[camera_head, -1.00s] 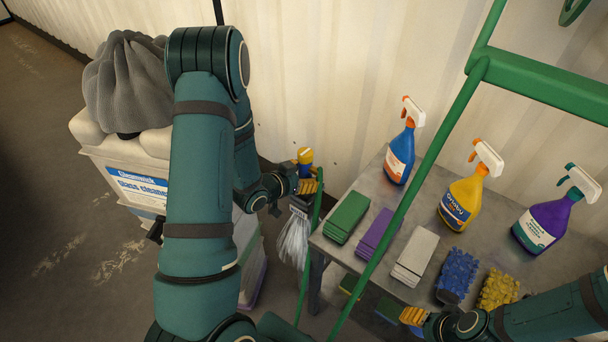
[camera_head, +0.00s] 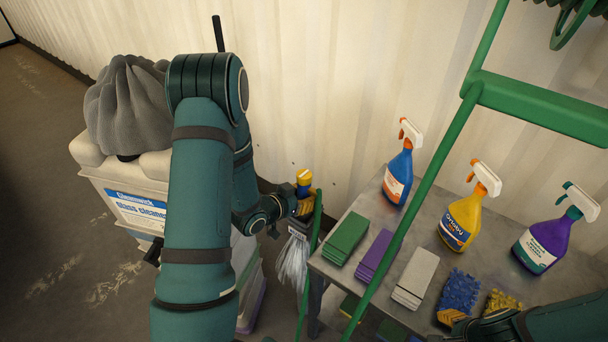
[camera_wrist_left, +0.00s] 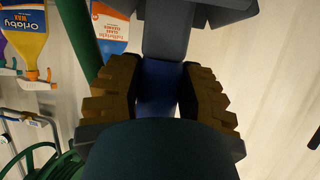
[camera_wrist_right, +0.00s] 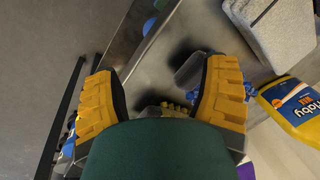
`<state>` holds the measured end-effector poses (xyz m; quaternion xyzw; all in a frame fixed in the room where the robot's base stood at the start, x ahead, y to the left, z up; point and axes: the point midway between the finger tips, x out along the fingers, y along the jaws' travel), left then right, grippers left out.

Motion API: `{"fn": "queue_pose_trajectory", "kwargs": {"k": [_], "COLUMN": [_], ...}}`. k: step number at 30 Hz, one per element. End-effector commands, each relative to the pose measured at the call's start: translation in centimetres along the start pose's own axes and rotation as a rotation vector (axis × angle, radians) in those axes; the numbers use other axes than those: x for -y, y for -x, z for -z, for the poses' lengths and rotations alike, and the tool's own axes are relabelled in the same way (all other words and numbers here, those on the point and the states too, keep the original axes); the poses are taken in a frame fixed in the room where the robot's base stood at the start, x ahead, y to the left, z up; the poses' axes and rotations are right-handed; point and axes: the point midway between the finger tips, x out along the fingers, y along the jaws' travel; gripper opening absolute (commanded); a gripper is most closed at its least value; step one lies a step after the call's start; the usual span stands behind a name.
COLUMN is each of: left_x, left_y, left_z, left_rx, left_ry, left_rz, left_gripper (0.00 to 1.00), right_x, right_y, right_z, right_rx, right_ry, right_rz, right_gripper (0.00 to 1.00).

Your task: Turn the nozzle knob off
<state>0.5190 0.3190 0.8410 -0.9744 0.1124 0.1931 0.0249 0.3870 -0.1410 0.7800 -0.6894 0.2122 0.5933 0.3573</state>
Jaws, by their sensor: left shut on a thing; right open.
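The nozzle knob, seen as a yellow cap (camera_head: 304,177) over a dark blue part, stands near the wall beside a green post. My left gripper (camera_head: 302,206) is around the part just below the yellow cap. In the left wrist view its yellow fingers (camera_wrist_left: 158,95) are shut on a blue body (camera_wrist_left: 158,80) with a grey piece above; I cannot tell exactly which part they grip. My right gripper (camera_wrist_right: 165,100) is open and empty, low over the grey table near the scrubbers.
The grey table (camera_head: 352,285) holds green, purple and grey blocks, blue (camera_head: 455,290) and yellow scrubbers, and several spray bottles (camera_head: 462,217). Green frame bars (camera_head: 425,185) cross in front of the table. A white glass cleaner container (camera_head: 130,205) stands at left under a grey cloth.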

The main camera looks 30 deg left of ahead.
Motion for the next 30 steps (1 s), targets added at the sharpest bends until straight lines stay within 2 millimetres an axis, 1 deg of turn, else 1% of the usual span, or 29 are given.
{"fn": "queue_pose_trajectory", "kwargs": {"k": [2,5,6,8,9,11,12,14,15,17,18,20,21,23,25,26,27,30], "left_x": [0.0,0.0,0.0,0.0,0.0,0.0,0.0,0.0,0.0,0.0,0.0,0.0,0.0,0.0,0.0,0.0,0.0,0.0], "left_y": [0.0,0.0,0.0,0.0,0.0,0.0,0.0,0.0,0.0,0.0,0.0,0.0,0.0,0.0,0.0,0.0,0.0,0.0], "left_z": [-0.1,0.0,0.0,0.0,0.0,-0.1,-0.1,-0.1,-0.1,-0.1,-0.1,-0.1,-0.1,-0.1,-0.1,-0.1,-0.1,-0.1], "left_rx": [0.001,0.001,0.001,0.001,0.001,0.001,0.001,0.001,0.002,0.002,0.002,0.002,0.002,0.002,0.002,0.002,0.003,0.003], "left_ry": [0.0,0.0,0.0,0.0,0.0,0.0,0.0,0.0,0.0,0.0,0.0,0.0,0.0,0.0,0.0,0.0,0.0,0.001], "left_rz": [0.0,0.0,0.0,0.0,0.0,0.0,0.0,0.0,0.0,0.0,0.0,0.0,0.0,0.0,0.0,0.0,0.0,0.0], "left_gripper": [0.0,0.0,0.0,0.0,0.0,0.0,0.0,0.0,0.0,0.0,0.0,0.0,0.0,0.0,0.0,0.0,0.0,0.0], "right_x": [1.6,6.5,8.5,11.8,14.1,17.7,20.1,23.6,25.8,28.8,30.6,33.2,34.7,36.7,38.6,39.2,40.0,41.3], "right_y": [0.6,0.6,0.6,0.8,0.9,1.4,1.9,2.7,3.4,4.4,5.1,6.2,7.0,8.2,9.7,10.3,11.1,13.0], "right_z": [0.8,1.8,2.1,2.3,2.3,1.9,1.5,0.6,-0.2,-1.6,-2.8,-4.7,-6.1,-8.3,-11.1,-12.3,-14.1,-18.1], "right_rx": [-0.033,-0.109,-0.142,-0.192,-0.226,-0.278,-0.312,-0.358,-0.386,-0.421,-0.439,-0.459,-0.467,-0.47,-0.459,-0.45,-0.433,-0.377], "right_ry": [-0.05,0.023,0.069,0.139,0.185,0.253,0.298,0.361,0.4,0.455,0.493,0.543,0.577,0.627,0.688,0.713,0.752,0.843], "right_rz": [0.016,0.071,0.092,0.123,0.142,0.169,0.184,0.201,0.207,0.211,0.21,0.204,0.196,0.18,0.156,0.144,0.128,0.088], "right_gripper": [0.73,0.73,0.73,0.73,0.73,0.73,0.73,0.73,0.73,0.73,0.73,0.73,0.73,0.73,0.73,0.73,0.73,0.73]}}
